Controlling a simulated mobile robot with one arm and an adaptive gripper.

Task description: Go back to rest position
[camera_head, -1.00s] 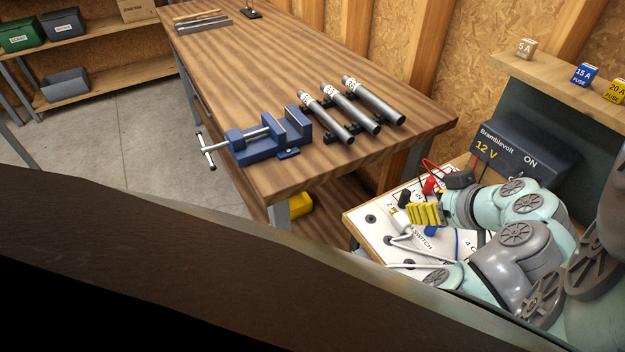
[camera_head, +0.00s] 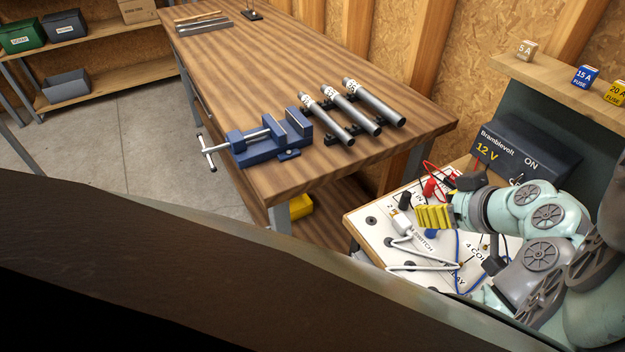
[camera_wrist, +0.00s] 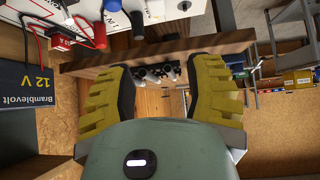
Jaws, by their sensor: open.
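My gripper (camera_head: 434,216) has yellow ribbed fingers and is above the white wiring board (camera_head: 378,247) at the right in the head view. In the wrist view my gripper (camera_wrist: 160,95) shows two yellow fingers spread wide apart with nothing between them. The board (camera_wrist: 165,14) shows along the top of the wrist view. The rest of my arm folds at the right of the head view and hides part of the board.
A dark Bramblevolt 12 V supply (camera_head: 524,158) stands behind my gripper. Fuse blocks (camera_head: 585,76) sit on a ledge above it. A wooden workbench (camera_head: 255,75) carries a blue vise (camera_head: 262,140) and three metal tubes (camera_head: 368,103). Open floor (camera_head: 125,140) lies at left.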

